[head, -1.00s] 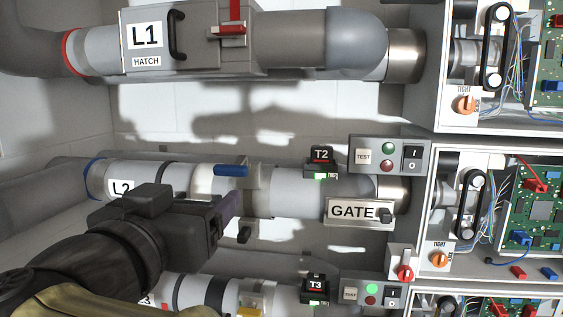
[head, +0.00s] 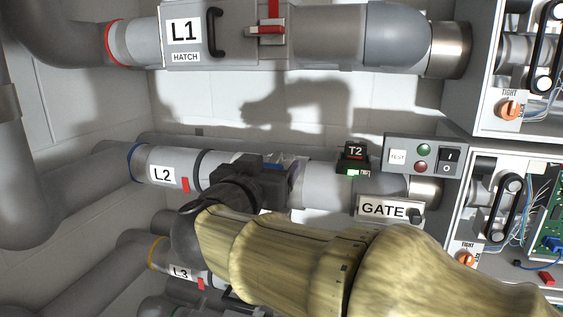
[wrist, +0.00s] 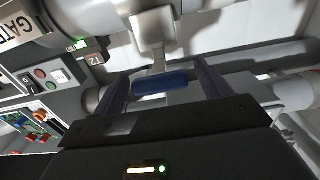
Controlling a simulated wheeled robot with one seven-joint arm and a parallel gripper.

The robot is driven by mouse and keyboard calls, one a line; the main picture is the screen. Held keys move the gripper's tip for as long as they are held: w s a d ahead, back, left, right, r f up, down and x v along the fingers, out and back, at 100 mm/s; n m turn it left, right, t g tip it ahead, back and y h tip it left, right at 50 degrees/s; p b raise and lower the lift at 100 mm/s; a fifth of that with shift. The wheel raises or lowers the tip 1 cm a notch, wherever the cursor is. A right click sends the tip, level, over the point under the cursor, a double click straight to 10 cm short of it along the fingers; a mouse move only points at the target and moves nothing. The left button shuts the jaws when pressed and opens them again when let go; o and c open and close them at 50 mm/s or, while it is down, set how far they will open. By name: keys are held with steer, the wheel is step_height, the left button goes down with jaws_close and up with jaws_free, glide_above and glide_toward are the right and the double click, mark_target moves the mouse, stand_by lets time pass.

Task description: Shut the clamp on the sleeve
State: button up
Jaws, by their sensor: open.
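The clamp has a blue lever handle (wrist: 162,83) on a pale metal arm (wrist: 153,28), which shows in the wrist view. My gripper (wrist: 163,76) is open, with one dark finger on each side of the blue handle. I cannot tell whether either finger touches it. In the head view my gripper (head: 292,174) is at the L2 line (head: 238,160) and covers most of the clamp and sleeve there. Whether the clamp is fully open is not clear.
The L1 hatch pipe (head: 330,35) runs above. To the right are the T2 tag (head: 354,156), the GATE plate (head: 382,208) and a switch box (head: 425,155). The L3 pipe (head: 187,272) lies below, partly behind my arm.

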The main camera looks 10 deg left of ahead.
steer(key=shift+c, duration=0.5)
steer(key=c, duration=1.3)
